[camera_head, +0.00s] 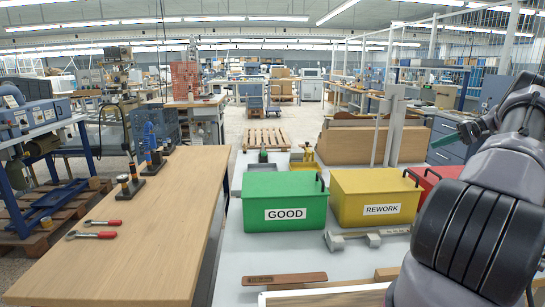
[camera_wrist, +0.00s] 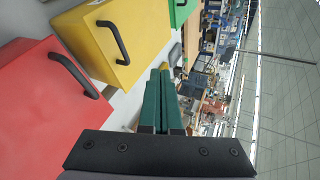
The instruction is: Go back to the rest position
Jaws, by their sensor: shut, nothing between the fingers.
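My gripper (camera_wrist: 158,100) shows in the wrist view with its two green fingers shut together and nothing between them. In the head view its fingers are small beside my arm at the right edge, raised above the table. In the wrist view the red box (camera_wrist: 45,110), the yellow box (camera_wrist: 115,40) and part of the green box (camera_wrist: 181,10) lie to the left of and beyond the fingers. My gripper is apart from the boxes.
The green GOOD box (camera_head: 285,196), yellow REWORK box (camera_head: 376,190) and partly hidden red box (camera_head: 424,180) stand on a light grey table (camera_head: 240,262). A metal tool (camera_head: 365,238) and a brown strip (camera_head: 284,279) lie in front. A wooden bench (camera_head: 150,225) holds two red-handled tools (camera_head: 95,235).

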